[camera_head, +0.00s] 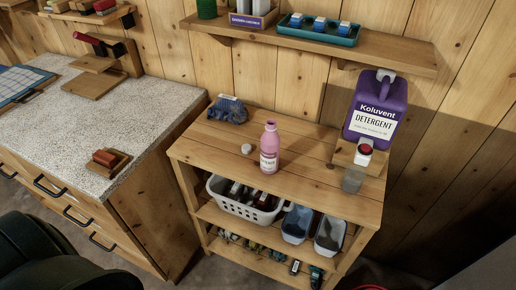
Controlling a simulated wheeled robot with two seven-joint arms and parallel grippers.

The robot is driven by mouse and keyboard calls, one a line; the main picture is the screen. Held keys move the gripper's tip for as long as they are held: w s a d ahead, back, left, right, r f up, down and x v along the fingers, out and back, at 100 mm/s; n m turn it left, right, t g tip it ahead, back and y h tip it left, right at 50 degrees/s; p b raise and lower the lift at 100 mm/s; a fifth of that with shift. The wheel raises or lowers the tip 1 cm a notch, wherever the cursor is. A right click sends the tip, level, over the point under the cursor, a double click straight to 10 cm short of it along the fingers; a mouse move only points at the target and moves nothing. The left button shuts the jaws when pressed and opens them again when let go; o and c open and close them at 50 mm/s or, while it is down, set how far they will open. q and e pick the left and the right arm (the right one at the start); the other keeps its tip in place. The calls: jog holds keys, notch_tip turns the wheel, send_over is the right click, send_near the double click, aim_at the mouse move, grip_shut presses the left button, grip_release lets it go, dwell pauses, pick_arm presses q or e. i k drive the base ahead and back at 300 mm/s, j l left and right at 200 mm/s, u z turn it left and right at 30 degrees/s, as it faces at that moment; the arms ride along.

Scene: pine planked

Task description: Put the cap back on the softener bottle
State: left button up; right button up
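A pink bottle with a white label (269,148), which looks like the softener bottle, stands upright on the top of the wooden shelf unit. Its narrow neck points up; the label text is too small to read. A small white cap (247,149) lies on the same wooden top, just left of the bottle and apart from it. Neither of my grippers is in view, and nothing is touching the bottle or the cap.
A purple detergent jug (377,107) sits on a wooden stand at the right, with a clear cup (353,180) below its red-and-white cap. A blue cloth or brush (229,109) lies at the back left. The wooden top (315,170) is clear around the bottle. A wall shelf (330,46) overhangs behind.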

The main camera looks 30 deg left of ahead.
aim_at(270, 139)
jog(key=k+j+z, duration=0.1)
jog(key=z, duration=0.2)
jog(key=k+j+z, duration=0.1)
jog(key=j+z, duration=0.2)
jog(key=k+j+z, duration=0.45)
jog(key=k+j, duration=1)
jog(key=k, duration=0.15)
